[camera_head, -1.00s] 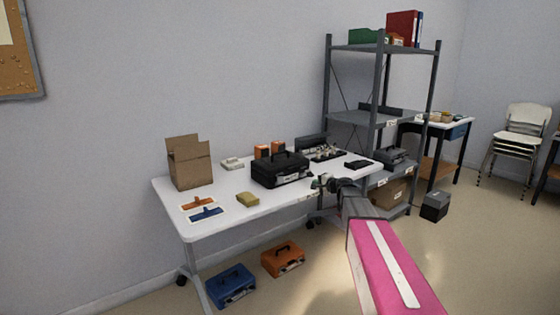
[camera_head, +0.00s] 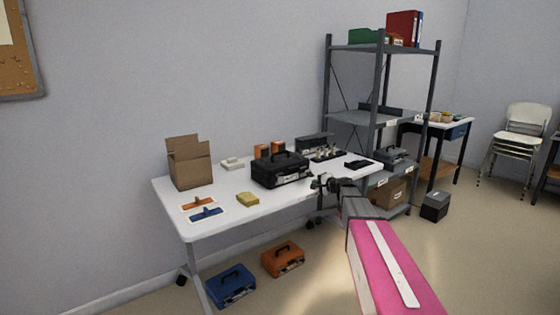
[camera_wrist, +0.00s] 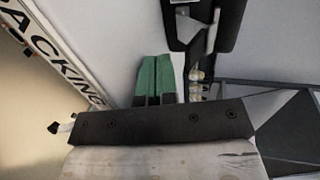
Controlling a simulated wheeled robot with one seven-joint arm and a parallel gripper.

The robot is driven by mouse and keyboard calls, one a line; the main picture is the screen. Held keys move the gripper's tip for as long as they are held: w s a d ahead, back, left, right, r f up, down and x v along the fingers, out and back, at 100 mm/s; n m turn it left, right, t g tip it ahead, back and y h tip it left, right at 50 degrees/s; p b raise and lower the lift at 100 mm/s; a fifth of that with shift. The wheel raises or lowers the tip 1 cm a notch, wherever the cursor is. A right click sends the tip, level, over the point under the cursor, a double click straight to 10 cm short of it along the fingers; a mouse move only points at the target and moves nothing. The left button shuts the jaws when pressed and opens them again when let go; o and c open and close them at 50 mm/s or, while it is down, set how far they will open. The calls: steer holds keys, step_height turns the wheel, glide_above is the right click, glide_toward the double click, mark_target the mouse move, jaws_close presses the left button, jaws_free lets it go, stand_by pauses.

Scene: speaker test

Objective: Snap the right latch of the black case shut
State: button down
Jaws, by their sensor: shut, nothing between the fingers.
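The black case (camera_head: 278,172) stands on the white table (camera_head: 225,207), lid down and handle on top. Part of a black body, which looks like the case, shows at the top of the wrist view (camera_wrist: 232,22). A pale grey piece on it (camera_wrist: 211,32) looks like a latch; I cannot tell how far it is closed. My gripper (camera_head: 316,182) is just right of the case's front right corner in the head view. Its green fingers (camera_wrist: 154,60) are shut and empty, apparently a little apart from the case. The right latch is too small to make out in the head view.
A cardboard box (camera_head: 190,163), a yellow sponge-like block (camera_head: 248,199) and orange and blue flat tools stand left of the case. Blue and orange cases lie on the floor. A lettered label (camera_wrist: 60,50) marks the table edge.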

steer(key=shift+w+a+r, duration=0.25)
steer(key=shift+w+a, duration=0.15)
steer(key=shift+w, duration=0.1)
stand_by(0.7)
steer(key=f+v, duration=0.1)
steer(key=v, duration=0.6)
steer(key=shift+f, duration=0.35)
steer(key=shift+s+d, duration=0.1)
steer(key=shift+s, duration=0.05)
